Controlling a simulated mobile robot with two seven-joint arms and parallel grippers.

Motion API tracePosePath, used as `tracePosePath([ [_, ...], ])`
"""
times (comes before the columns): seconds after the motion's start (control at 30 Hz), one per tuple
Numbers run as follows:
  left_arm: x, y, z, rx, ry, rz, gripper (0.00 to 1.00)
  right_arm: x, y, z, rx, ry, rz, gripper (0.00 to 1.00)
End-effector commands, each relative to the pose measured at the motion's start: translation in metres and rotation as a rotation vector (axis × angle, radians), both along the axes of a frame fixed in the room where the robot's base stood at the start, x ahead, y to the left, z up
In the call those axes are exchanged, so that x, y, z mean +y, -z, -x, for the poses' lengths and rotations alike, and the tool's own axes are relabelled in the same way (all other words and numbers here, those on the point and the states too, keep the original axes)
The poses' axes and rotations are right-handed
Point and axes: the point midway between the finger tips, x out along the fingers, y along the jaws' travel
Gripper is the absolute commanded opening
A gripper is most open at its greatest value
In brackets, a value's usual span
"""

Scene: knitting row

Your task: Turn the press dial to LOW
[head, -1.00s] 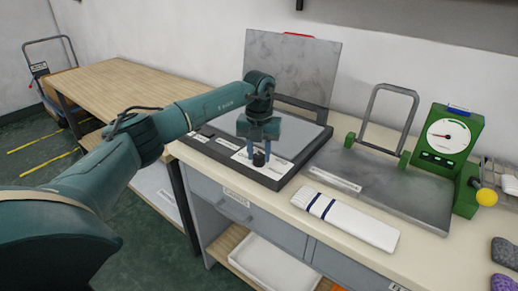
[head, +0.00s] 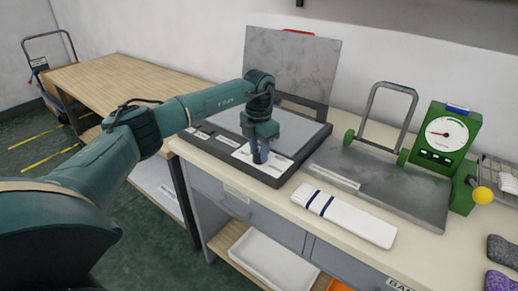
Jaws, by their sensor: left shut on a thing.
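The press (head: 287,168) has a dark frame, a grey plate and a raised grey lid (head: 290,62). A white label panel (head: 243,151) lies on its front edge; I cannot read its markings. My left gripper (head: 260,157) points straight down at this panel, with its fingers lined up one behind the other in the head view. It is shut on the press dial, which the fingers hide. I cannot tell which setting the dial points to. My right gripper is not in view.
A folded white cloth with blue stripes (head: 345,215) lies on the counter to the right. Behind it are a metal plate with a hinged handle (head: 388,88) and a green box with a round gauge (head: 446,133). A wooden table (head: 115,82) stands at the left.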

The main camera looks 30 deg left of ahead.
Motion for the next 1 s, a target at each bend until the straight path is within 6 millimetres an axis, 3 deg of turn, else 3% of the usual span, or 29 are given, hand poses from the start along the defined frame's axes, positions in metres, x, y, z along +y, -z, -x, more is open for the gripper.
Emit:
tracePosePath([
  [0.5, 0.0001, -0.0009, -0.0006, -0.003, 0.02, 0.001, 0.09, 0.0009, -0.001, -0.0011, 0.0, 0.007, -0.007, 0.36],
  [0.53, 0.0001, -0.0009, -0.0006, -0.003, 0.02, 0.001, 0.33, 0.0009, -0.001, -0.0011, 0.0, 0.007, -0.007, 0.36],
  [0.8, 0.0001, -0.0005, -0.0003, -0.002, 0.02, 0.001, 0.54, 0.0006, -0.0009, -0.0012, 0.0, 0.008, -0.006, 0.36],
  [1.0, 0.0, -0.0004, -0.0002, -0.001, 0.02, 0.0, 0.54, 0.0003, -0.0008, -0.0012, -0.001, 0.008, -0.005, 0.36],
])
